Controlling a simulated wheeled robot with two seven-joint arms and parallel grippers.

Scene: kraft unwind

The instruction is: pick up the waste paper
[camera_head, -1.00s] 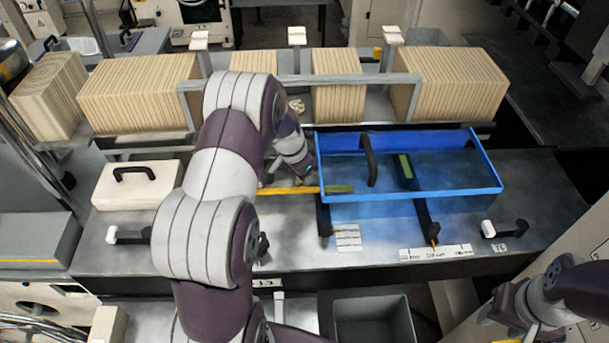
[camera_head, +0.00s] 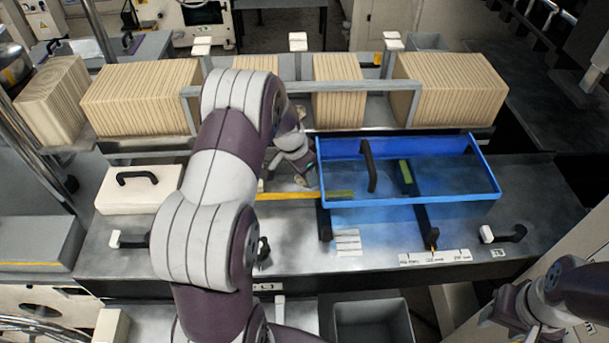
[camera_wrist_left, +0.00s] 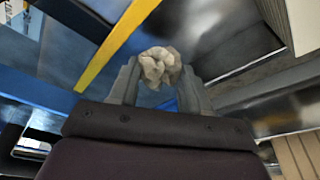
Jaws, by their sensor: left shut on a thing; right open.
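The waste paper, a crumpled pale beige ball (camera_wrist_left: 158,64), sits between the two fingers of my left gripper (camera_wrist_left: 158,84) in the left wrist view. The fingers are shut on it. In the head view my left gripper (camera_head: 301,170) is over the grey machine deck, just left of the blue tray, partly hidden by its own arm; I cannot clearly make out the paper there. My right gripper (camera_head: 500,308) is open at the lower right, away from the paper.
The blue tray (camera_head: 420,197) with black handles lies right of my left gripper. A yellow bar (camera_head: 285,196) runs to it. A white block with a handle (camera_head: 137,190) stands left. Brown rolls (camera_head: 140,97) line the back behind a grey rail. A grey bin (camera_head: 372,322) stands in front.

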